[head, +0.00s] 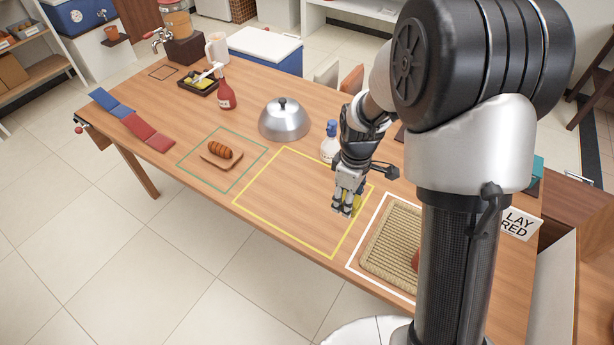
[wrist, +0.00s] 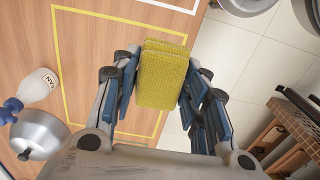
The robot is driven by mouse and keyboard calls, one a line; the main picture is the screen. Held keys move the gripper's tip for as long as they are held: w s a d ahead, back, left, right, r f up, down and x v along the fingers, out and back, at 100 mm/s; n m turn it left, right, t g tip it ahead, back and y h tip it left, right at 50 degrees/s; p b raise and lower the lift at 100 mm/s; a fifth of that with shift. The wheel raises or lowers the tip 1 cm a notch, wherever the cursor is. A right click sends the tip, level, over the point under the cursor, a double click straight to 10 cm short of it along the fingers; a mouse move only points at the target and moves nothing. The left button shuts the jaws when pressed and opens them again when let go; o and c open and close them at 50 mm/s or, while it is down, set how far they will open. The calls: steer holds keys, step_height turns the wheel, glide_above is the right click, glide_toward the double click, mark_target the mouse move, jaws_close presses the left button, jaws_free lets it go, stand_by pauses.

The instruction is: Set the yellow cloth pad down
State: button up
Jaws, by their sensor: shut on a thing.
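The yellow cloth pad (wrist: 162,75) is a thick textured block between my gripper's fingers (wrist: 158,88) in the wrist view. My gripper is shut on it, with blue finger pads on both its sides. In the head view my gripper (head: 346,208) points down over the right part of the yellow-outlined square (head: 285,205), near its right line. Only a sliver of the pad (head: 357,203) shows there, behind the fingers. The pad's height above the table is hard to tell.
Right of the square, a woven mat (head: 385,262) lies in a white outline, partly hidden by my arm. A spray bottle (head: 329,150) and metal dome (head: 284,122) stand behind. A grilled sausage (head: 220,149) on a board sits left in a green outline. The yellow square's middle is bare.

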mark_target(339, 241)
steer(key=f+b, duration=0.3)
steer(key=f, duration=0.7)
steer(key=f+b, duration=0.2)
steer(key=f, duration=0.8)
steer(key=shift+w+a+b, duration=0.15)
steer(key=shift+w+b, duration=0.05)
steer(key=shift+b, duration=0.2)
steer(key=shift+f, duration=0.15)
steer(key=o, duration=0.6)
steer(key=shift+f, duration=0.1)
steer(key=o, duration=0.5)
